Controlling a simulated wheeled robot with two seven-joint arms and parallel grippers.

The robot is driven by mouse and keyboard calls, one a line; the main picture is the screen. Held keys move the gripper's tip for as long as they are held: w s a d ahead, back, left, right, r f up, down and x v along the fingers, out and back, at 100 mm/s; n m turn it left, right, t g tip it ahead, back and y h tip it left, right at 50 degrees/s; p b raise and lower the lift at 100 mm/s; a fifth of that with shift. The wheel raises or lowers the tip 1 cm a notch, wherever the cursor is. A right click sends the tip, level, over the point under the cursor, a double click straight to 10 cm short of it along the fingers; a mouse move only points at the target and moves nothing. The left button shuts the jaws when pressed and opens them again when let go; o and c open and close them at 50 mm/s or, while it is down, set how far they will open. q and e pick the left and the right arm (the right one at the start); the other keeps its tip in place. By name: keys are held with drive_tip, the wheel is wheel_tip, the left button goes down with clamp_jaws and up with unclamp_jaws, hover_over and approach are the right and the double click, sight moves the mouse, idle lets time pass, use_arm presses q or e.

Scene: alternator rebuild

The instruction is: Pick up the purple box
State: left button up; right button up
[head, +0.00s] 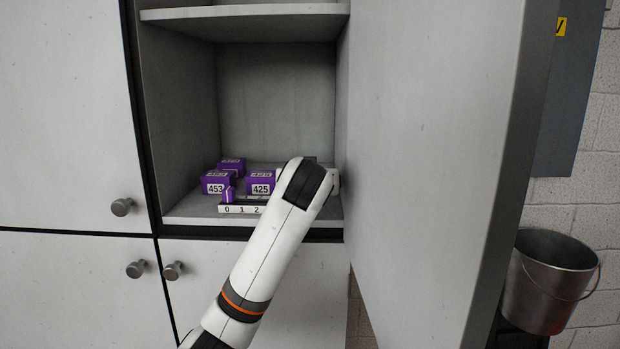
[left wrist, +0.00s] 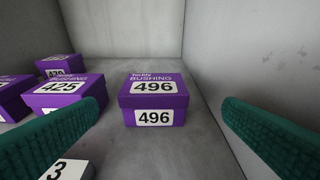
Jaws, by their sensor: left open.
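A purple box labelled 496 (left wrist: 152,100) stands upright on the shelf, centred in the left wrist view. My left gripper (left wrist: 164,106) is open, with its green fingers to either side of the view and the box ahead between them. The fingers do not appear to touch the box. In the head view my left arm reaches into the cabinet and hides its own fingers and the 496 box. Other purple boxes stand to the left: 425 (head: 261,183), 453 (head: 215,183) and one behind (head: 231,166). My right gripper is not in view.
A numbered strip (head: 240,209) lies at the shelf's front edge. The cabinet's right wall (left wrist: 245,60) is close on the right, and the open door (head: 430,150) stands beside my arm. A shelf board (head: 245,12) is above. A metal bucket (head: 548,285) is at far right.

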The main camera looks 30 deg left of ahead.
use_arm(q)
drive_tip(key=p+x, duration=0.1)
drive_tip(key=x, duration=0.3)
drive_tip(key=shift+r+p, duration=0.1)
drive_tip(key=shift+p, duration=0.2)
drive_tip(key=shift+w+a, duration=0.2)
drive_tip(key=p+x, duration=0.4)
drive_tip(key=shift+w+a, duration=0.1)
drive_tip(key=shift+a, duration=0.3)
drive_tip(key=shift+w+a+f, duration=0.1)
drive_tip(key=shift+w+f, duration=0.05)
drive_tip(key=shift+f, duration=0.1)
drive_tip(key=shift+w, duration=0.1)
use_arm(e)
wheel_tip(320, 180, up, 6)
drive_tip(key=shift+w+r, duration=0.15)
use_arm(q)
drive_tip(key=c, duration=1.1)
